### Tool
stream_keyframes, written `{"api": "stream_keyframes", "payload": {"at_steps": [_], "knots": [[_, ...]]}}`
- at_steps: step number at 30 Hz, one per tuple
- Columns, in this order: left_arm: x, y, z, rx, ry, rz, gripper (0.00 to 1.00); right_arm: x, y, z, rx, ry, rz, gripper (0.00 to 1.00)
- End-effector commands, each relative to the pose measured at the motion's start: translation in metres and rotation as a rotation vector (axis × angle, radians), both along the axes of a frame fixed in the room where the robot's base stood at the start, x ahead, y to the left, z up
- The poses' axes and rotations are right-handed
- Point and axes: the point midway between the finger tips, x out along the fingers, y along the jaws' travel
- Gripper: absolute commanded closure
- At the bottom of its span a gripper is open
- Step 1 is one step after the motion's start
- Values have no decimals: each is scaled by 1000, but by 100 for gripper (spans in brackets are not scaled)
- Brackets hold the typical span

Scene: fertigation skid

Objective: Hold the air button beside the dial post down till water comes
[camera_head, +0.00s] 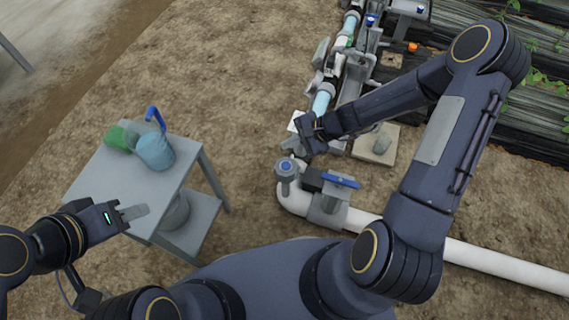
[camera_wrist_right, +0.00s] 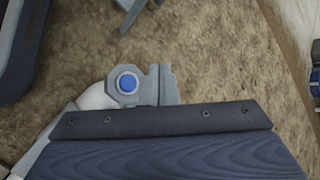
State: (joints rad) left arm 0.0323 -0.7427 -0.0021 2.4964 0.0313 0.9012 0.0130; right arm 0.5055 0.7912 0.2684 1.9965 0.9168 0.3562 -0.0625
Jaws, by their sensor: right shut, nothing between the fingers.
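A round blue button (camera_head: 286,166) tops a grey fitting on the white pipe's elbow; it looks like the air button. It also shows in the right wrist view (camera_wrist_right: 127,84). My right gripper (camera_head: 291,146) is shut and empty, its grey fingertips just beyond the button in the head view. In the right wrist view the fingers (camera_wrist_right: 164,84) are right of the button; whether they touch its fitting I cannot tell. I cannot make out a dial or its post. No water is visible. My left gripper (camera_head: 135,212) is over the grey table's near edge; its finger opening is unclear.
A blue-handled valve (camera_head: 340,180) sits on the white pipe (camera_head: 480,267), right of the button. A grey table (camera_head: 92,180) holds a blue watering can (camera_head: 156,150) and a green object (camera_head: 118,138). More pipework (camera_head: 324,99) runs away beyond my right gripper. Bare soil lies between.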

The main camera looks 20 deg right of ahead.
Motion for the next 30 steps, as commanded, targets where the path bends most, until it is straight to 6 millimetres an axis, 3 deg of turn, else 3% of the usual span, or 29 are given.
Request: {"api": "stream_keyframes", "payload": {"at_steps": [8,14,30], "knots": [[0,0,-1,0,0,0,64,0,0,-2,-2,-1,4,100],[0,0,-11,0,0,0,64,0,0,-14,-2,-2,4,100],[0,0,-71,0,0,0,64,0,0,-85,-3,-3,6,100]]}}
